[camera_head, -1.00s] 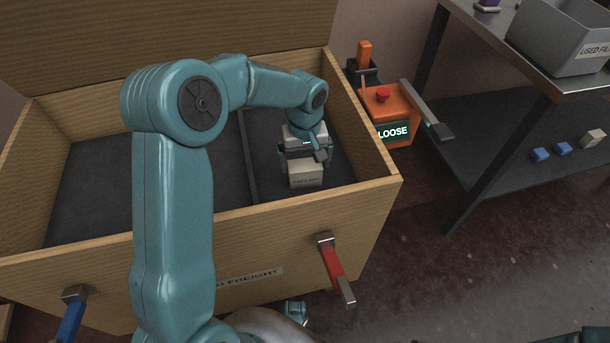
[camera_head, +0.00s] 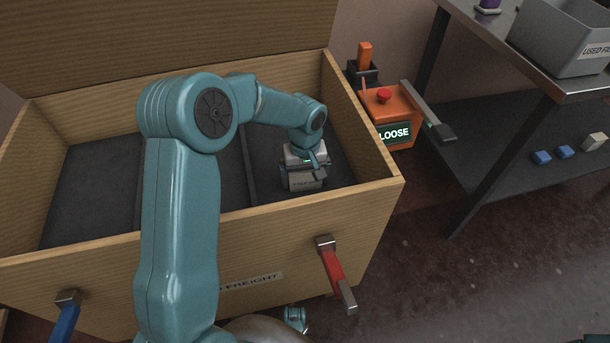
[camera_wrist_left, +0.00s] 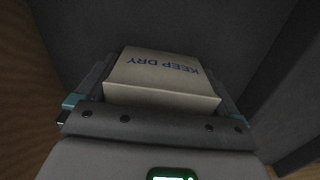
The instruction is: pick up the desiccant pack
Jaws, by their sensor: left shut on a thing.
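The desiccant pack (camera_head: 304,182) is a small beige block in the right compartment of a wooden crate (camera_head: 290,225). In the left wrist view the pack (camera_wrist_left: 155,75) shows blue "KEEP DRY" print, upside down. My left gripper (camera_head: 304,172) reaches down into the compartment and is shut on the pack, with a finger on either side of it. The gripper also shows at the bottom of the left wrist view (camera_wrist_left: 152,110). I cannot tell whether the pack touches the dark floor.
The crate has dark dividers (camera_head: 248,160), a raised lid (camera_head: 180,40), a red handle (camera_head: 335,275) and a blue handle (camera_head: 66,318). An orange device (camera_head: 395,108) reading "LOOSE" stands right of it. A metal bench (camera_head: 505,60) holds a grey bin (camera_head: 560,45); small blocks lie below.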

